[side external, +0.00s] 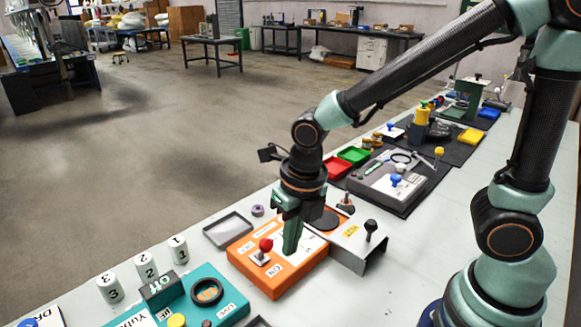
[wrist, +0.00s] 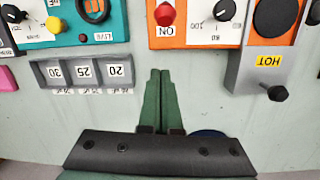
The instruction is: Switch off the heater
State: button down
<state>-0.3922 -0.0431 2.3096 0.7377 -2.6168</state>
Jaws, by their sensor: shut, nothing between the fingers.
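The heater is an orange box (side external: 290,275) with a round black plate (side external: 325,219) on top; part of it also shows at the top of the wrist view (wrist: 185,42). Its red-knobbed switch (side external: 265,245) stands on a white plate. In the wrist view the red knob (wrist: 165,14) is right above the ON label; its exact tilt is hard to tell. My gripper (side external: 291,250) is shut and empty, pointing down. In the wrist view its fingertips (wrist: 160,72) appear short of the box's edge, apart from the switch. A dial (wrist: 224,10) sits beside the switch.
A grey bracket marked HOT (wrist: 245,75) with a black knob (wrist: 277,93) adjoins the box. A teal unit (side external: 215,305) with a yellow knob (side external: 176,320) stands on the other side. A grey 30-25-20 block (wrist: 85,71) sits near the fingers. A grey tray (side external: 229,230) lies behind.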

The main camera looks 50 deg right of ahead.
aim_at(263, 250)
jog(key=f, duration=0.7)
jog(key=shift+w+a, duration=0.15)
jog(key=shift+w, duration=0.2)
jog(key=w, duration=0.1)
jog(key=w+r, duration=0.1)
jog(key=w, duration=0.1)
jog(key=shift+d, duration=0.2)
jog(key=shift+w+d+r, duration=0.1)
jog(key=shift+w+r, duration=0.2)
jog(key=shift+w, duration=0.05)
